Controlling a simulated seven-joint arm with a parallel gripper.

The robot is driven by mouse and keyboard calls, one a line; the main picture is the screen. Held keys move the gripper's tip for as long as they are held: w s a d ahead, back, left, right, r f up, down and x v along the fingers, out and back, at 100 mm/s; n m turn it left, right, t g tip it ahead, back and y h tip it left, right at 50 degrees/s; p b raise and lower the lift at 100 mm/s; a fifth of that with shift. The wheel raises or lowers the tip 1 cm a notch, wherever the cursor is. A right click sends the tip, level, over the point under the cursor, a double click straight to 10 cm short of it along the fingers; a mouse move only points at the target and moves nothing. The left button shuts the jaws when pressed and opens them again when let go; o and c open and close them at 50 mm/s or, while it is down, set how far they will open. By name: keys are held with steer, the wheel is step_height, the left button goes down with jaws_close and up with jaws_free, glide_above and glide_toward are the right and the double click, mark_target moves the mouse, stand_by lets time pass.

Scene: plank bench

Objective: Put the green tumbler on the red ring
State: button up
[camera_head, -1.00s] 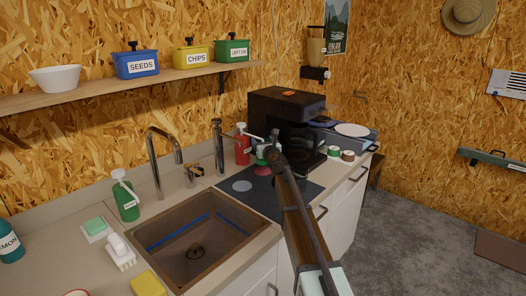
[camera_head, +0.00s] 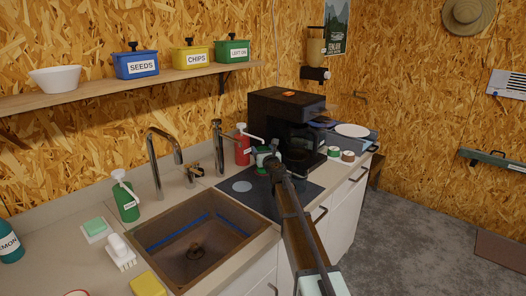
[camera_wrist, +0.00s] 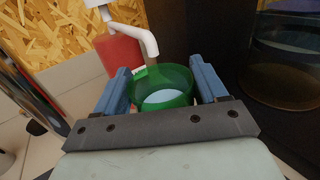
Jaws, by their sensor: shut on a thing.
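The green tumbler (camera_wrist: 165,82) is between the two blue fingers of my gripper (camera_wrist: 163,86) in the wrist view. The fingers are shut on its sides, and its open mouth faces the camera. A pale oval shows inside it. In the head view my gripper (camera_head: 266,157) is over the back part of a dark mat (camera_head: 268,204). The red ring is hidden behind my gripper and arm there. I cannot tell whether the tumbler touches the mat.
A red pump bottle (camera_head: 242,148) stands close behind my gripper, its spout toward the tumbler. A black coffee machine (camera_head: 285,108) is just to the right. A grey disc (camera_head: 242,186) lies on the mat's left part. The sink (camera_head: 195,249) is at front left.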

steer(key=o, duration=1.3)
steer(key=shift+o, duration=0.2)
steer(key=shift+r, duration=0.1)
steer(key=v, duration=1.2)
